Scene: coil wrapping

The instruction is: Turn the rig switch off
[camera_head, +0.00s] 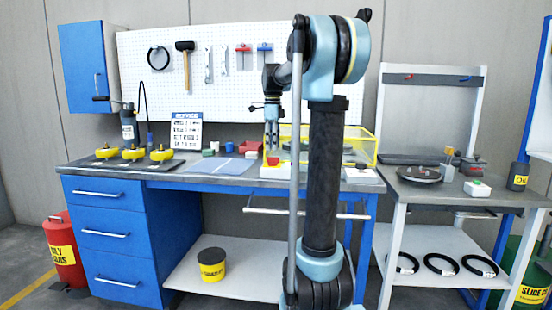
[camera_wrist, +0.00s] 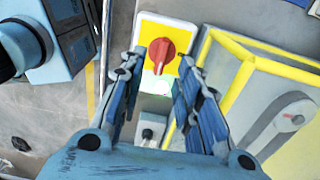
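The rig switch is a red rotary knob (camera_wrist: 160,55) on a yellow plate with a white lower part. A green patch shows just below the knob. In the head view the red knob (camera_head: 273,161) sits on a white box (camera_head: 275,171) at the left front of the yellow-framed enclosure. My gripper (camera_wrist: 160,62) is open, with one finger on each side of the knob in the wrist view and nothing held. In the head view my gripper (camera_head: 271,118) is pointed down above the box. I cannot tell whether the fingers touch the knob.
The yellow-framed enclosure (camera_wrist: 232,88) stands close on the right of the switch. A grey plug or socket (camera_wrist: 150,128) lies just below the switch in the wrist view. The blue bench (camera_head: 215,172) carries yellow pieces (camera_head: 133,153) at left. A second table (camera_head: 440,192) stands at right.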

